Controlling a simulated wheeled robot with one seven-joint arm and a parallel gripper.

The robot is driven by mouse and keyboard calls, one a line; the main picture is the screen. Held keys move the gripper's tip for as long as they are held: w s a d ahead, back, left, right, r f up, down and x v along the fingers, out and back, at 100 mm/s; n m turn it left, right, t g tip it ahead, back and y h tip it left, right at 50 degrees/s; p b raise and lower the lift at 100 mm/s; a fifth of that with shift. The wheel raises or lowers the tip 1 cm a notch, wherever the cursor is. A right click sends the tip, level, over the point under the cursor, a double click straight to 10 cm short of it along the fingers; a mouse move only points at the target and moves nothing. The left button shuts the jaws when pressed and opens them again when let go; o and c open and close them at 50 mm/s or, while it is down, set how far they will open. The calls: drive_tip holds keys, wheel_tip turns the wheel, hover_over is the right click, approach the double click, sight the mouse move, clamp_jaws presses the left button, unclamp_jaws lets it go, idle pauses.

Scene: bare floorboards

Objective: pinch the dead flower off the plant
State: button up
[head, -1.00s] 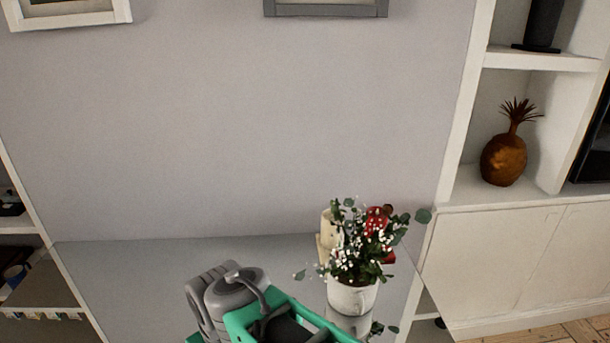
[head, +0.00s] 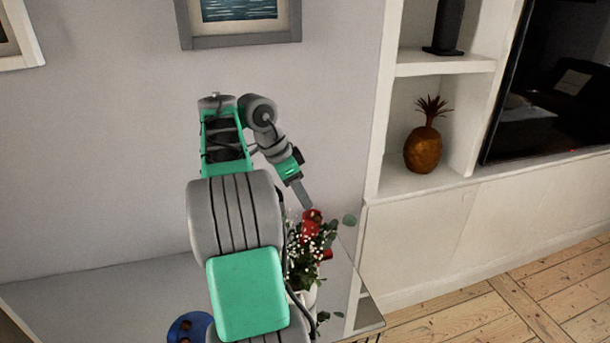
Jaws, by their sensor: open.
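The plant (head: 306,262) has green leaves and small white blossoms. It stands in a white pot (head: 309,297) on a glossy grey table, partly hidden behind my arm. I cannot make out a dead flower among the blossoms. My gripper (head: 304,198) points down just above the plant's top, close to a red object (head: 312,222) at or behind the foliage. The fingers look narrow from this side, they are open, and nothing shows between them.
A blue dish (head: 186,329) with brown things in it sits on the table (head: 110,290), left of my arm. A white shelf unit with a brown pineapple ornament (head: 423,148) stands to the right. A wall and a framed picture (head: 240,22) are behind.

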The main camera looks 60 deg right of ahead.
sight(317, 215)
drive_tip(key=shift+m, duration=0.4)
drive_tip(key=b+x, duration=0.1)
drive_tip(key=x, duration=0.1)
drive_tip(key=b+x, duration=0.2)
drive_tip(key=x, duration=0.1)
drive_tip(key=s+b+x, duration=0.1)
drive_tip(key=b+x, duration=0.1)
drive_tip(key=x, duration=0.1)
drive_tip(key=shift+d+r, duration=0.15)
drive_tip(key=shift+c, duration=0.6)
drive_tip(key=shift+w, duration=0.1)
clamp_jaws()
